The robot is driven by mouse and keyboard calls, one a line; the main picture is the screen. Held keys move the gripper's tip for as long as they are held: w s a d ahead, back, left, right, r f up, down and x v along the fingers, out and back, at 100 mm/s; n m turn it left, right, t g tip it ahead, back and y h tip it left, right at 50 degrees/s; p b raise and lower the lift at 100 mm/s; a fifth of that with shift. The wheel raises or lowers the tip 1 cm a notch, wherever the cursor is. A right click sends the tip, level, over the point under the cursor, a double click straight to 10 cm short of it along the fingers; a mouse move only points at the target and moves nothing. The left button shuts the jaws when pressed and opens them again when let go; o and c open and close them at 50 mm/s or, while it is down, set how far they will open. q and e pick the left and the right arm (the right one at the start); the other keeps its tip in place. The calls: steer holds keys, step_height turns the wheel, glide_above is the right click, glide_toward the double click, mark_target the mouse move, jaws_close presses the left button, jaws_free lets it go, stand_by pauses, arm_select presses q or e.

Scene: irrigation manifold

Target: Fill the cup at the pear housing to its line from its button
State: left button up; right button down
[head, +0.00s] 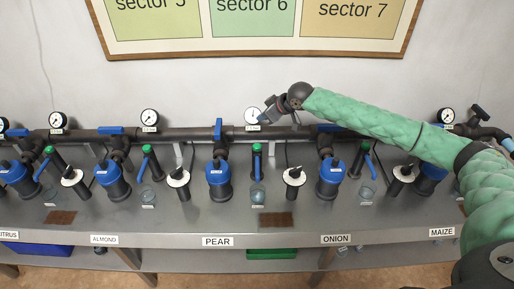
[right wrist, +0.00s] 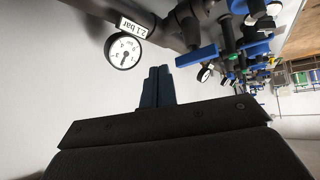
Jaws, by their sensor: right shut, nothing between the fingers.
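The pear housing (head: 219,180) is a blue-capped filter above the PEAR label (head: 217,241), with a blue lever valve over it. To its right stands a green-topped tap (head: 257,152), with a small clear cup (head: 257,196) below it; its line and water level are too small to read. A white disc with a dark knob (head: 294,175) is right of the cup, probably the button. My right gripper (head: 267,114) is above the bench by the pear gauge (head: 252,116). Its closed, empty fingers also show in the right wrist view (right wrist: 157,87). My left gripper is out of view.
A dark pipe with blue levers runs along the wall behind. Similar stations stand on both sides, such as the onion housing (head: 330,180). A gauge labelled 2.1 bar (right wrist: 123,52) is near the fingers in the wrist view. A brown mat (head: 276,219) lies on the front bench.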

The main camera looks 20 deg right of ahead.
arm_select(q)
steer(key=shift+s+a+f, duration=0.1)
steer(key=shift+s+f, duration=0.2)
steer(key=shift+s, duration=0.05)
arm_select(e)
steer(key=shift+s+a+m+g+y, duration=0.15)
steer(key=shift+s+a+m+y, duration=0.15)
steer(key=shift+m, duration=0.95)
steer(key=shift+s+a+m+g+y, duration=0.15)
steer(key=shift+s+a+m+g, duration=0.15)
steer(key=shift+m, duration=1)
steer(key=shift+s+a+m+g+y, duration=0.1)
steer(key=shift+s+a+m+y, duration=0.2)
steer(key=shift+m, duration=0.95)
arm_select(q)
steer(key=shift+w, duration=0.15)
arm_select(e)
steer(key=shift+f, duration=0.2)
